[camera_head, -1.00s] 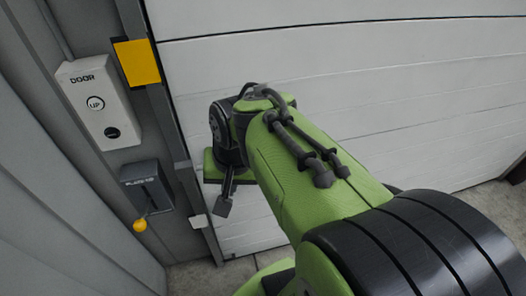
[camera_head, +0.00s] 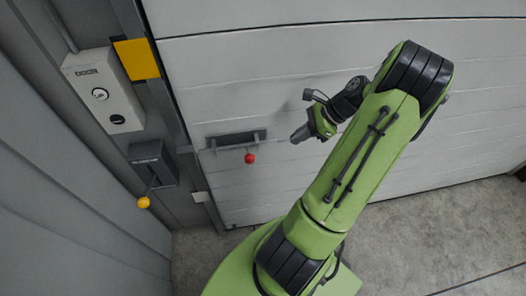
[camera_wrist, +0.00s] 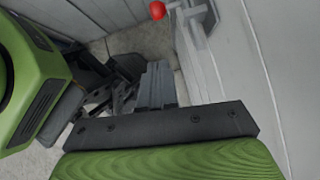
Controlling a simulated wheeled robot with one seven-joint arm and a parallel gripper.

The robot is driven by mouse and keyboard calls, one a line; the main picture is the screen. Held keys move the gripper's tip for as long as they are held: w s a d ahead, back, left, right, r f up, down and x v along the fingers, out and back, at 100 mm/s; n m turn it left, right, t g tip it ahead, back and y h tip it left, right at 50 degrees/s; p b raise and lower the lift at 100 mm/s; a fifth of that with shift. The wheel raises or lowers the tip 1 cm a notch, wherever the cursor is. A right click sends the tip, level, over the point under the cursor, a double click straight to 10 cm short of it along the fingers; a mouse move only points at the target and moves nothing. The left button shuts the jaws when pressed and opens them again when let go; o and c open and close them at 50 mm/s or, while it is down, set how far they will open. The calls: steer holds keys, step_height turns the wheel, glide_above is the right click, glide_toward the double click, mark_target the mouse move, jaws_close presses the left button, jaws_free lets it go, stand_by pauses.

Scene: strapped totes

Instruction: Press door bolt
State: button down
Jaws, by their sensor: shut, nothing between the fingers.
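The door bolt (camera_head: 236,139) is a dark horizontal bar on the white door, with a red ball knob (camera_head: 250,158) hanging below it. In the wrist view the red knob (camera_wrist: 157,10) shows at the top edge, beside a grey bracket. My gripper (camera_head: 299,135) is to the right of the bolt, apart from it, and points left. Its fingers are shut and empty; they show in the wrist view (camera_wrist: 156,85), below the knob in the picture.
A yellow plate (camera_head: 136,59) is on the door frame. The concrete floor (camera_head: 430,235) at right is clear.

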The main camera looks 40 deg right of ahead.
mark_target(246, 160)
steer(key=w+a+r+b+x, duration=0.1)
steer(key=x, duration=1.2)
steer(key=shift+w+a+r+b, duration=0.15)
steer(key=shift+w+r+b, duration=0.05)
steer(key=shift+r+b, duration=0.15)
steer(key=w+a, duration=0.1)
steer(key=w+a+p, duration=0.1)
steer(key=a, duration=0.1)
steer(key=w+a, duration=0.1)
steer(key=shift+a, duration=0.35)
